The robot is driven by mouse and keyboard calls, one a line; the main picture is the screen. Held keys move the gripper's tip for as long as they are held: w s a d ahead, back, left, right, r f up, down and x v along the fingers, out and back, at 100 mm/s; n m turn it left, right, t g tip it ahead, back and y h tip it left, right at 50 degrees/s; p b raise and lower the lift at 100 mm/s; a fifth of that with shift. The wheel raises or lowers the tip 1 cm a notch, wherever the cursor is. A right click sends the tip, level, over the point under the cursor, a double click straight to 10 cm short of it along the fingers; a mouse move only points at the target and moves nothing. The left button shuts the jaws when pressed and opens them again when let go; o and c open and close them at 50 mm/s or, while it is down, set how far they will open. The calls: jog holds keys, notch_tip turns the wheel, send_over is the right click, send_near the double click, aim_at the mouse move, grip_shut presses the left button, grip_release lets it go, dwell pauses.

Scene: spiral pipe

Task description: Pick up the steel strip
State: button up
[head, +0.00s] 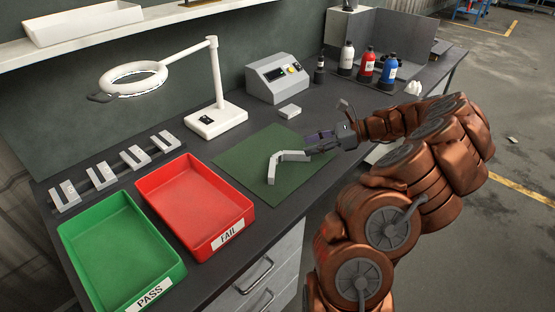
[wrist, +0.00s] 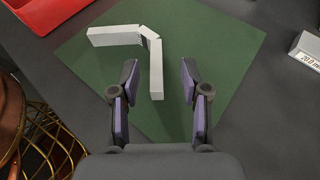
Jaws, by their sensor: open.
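The steel strip (head: 275,166) is a pale grey bent piece lying on the green mat (head: 236,162). In the wrist view the strip (wrist: 156,70) has one arm running left, a short angled corner, and a second arm pointing toward me. My gripper (head: 315,141) reaches in from the right in the head view, close to the strip's right end. In the wrist view my gripper (wrist: 157,75) is open, with the near end of the strip between its two fingers. I see a gap on each side of the strip. I cannot tell the exact height above the mat.
A red FAIL tray (head: 224,236) and a green PASS tray (head: 144,292) stand left of the mat. A magnifier lamp (head: 215,121), a grey instrument box (head: 277,78) and a small light block (head: 290,112) are behind it. Several bottles (head: 366,66) stand at the back right.

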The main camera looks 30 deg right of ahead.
aim_at(289, 152)
jog(key=shift+s+p+x, duration=0.25)
jog(key=shift+p+x, duration=0.2)
jog(key=shift+x, duration=2.75)
jog(key=shift+a, duration=0.15)
jog(key=shift+c, duration=0.4)
grip_shut()
